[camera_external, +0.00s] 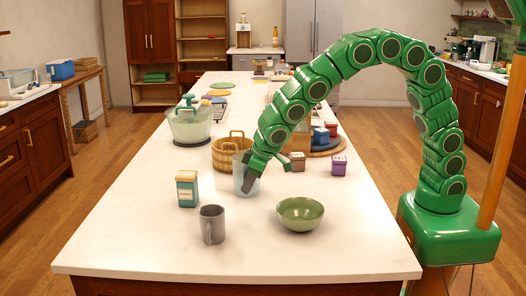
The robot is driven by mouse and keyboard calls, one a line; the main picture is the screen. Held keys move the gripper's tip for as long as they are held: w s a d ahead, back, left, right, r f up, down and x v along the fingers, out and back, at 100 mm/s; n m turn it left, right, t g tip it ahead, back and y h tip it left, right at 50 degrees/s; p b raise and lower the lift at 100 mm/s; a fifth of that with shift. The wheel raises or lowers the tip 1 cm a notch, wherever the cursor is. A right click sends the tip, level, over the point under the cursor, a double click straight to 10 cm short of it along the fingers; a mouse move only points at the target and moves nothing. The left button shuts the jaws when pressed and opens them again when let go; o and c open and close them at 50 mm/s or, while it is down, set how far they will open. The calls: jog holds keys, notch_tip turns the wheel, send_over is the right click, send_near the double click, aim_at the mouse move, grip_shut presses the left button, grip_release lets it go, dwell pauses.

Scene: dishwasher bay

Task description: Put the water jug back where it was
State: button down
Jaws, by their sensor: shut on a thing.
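The water jug (240,185) is a clear, pale bluish container near the middle of the white island counter. It looks upright. My gripper (255,170) comes down from the upper right and is shut on the jug at its upper right side. My gripper hides part of the jug. I cannot tell whether its base touches the counter.
A wooden bucket (226,153) stands just behind the jug. A teal tin (187,189), grey mug (212,225) and green bowl (300,213) are in front. Small boxes, one purple (339,165), are to the right. The counter's (130,235) front left is clear.

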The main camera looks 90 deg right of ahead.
jog(key=shift+f, duration=0.1)
jog(key=c, duration=1.1)
grip_release()
jog(key=v, duration=1.2)
jog(key=s+d+g, duration=0.2)
jog(key=s, duration=1.2)
jog(key=s+d+n+g, duration=0.1)
jog(key=s+d+g, duration=0.1)
jog(key=s, duration=1.3)
jog(key=s+d+g+y, duration=0.1)
jog(key=s+d, duration=0.3)
jog(key=s, duration=1.1)
jog(key=shift+s+d+f+n+g, duration=0.3)
jog(key=shift+n+g, duration=0.1)
jog(key=shift+g, duration=0.2)
